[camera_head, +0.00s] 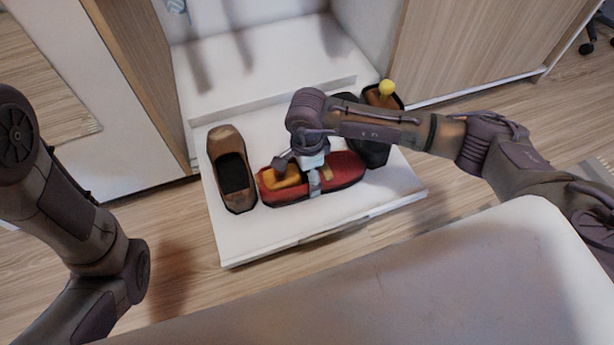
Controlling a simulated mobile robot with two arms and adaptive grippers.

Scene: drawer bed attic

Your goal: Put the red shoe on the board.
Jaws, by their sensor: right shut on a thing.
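The red shoe (345,168) has an orange-yellow inside and lies sideways over the white board (290,238), its long side along the front edge. I cannot tell whether its sole touches the board or is held slightly above it. My right gripper (313,181) reaches down from above and is shut on the middle of the red shoe, hiding part of it. My left arm is at the left edge of the view; its gripper is out of view.
A brown shoe (226,146) stands on the board just left of the red shoe. A black shoe (375,154) and a dark shoe with a yellow ball (386,88) are at the right, partly hidden by my right arm. Wooden panels (490,45) flank the board.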

